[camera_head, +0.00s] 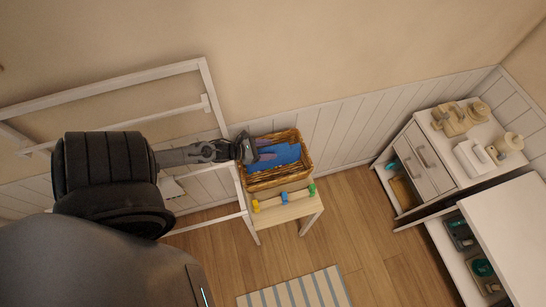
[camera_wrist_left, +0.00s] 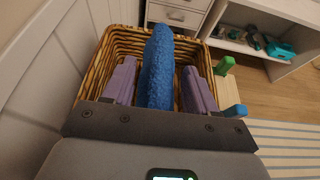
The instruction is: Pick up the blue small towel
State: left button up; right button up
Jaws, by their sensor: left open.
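The blue small towel (camera_head: 287,154) lies in a wicker basket (camera_head: 279,178) on a small wooden stand. In the left wrist view the towel (camera_wrist_left: 158,70) is a thick, textured blue roll standing out between my purple fingers. My left gripper (camera_head: 270,154) reaches into the basket from the left. It is open, with one finger on each side of the towel and a visible gap on the right side. The wrist body hides the towel's near end. My right gripper is not in view.
The stand (camera_head: 298,209) carries yellow, blue and green pegs along its front. A white rack (camera_head: 205,80) stands on the left by the panelled wall. A white cabinet (camera_head: 432,165) with containers on top is at the right. A striped rug (camera_head: 295,291) lies on open floor.

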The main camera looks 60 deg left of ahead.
pick_arm(q)
jog(key=shift+w+d+f, duration=0.1)
jog(key=shift+w+f, duration=0.1)
jog(key=shift+w, duration=0.3)
jog(key=shift+c, duration=0.4)
grip_shut()
jog(key=shift+r, duration=0.1)
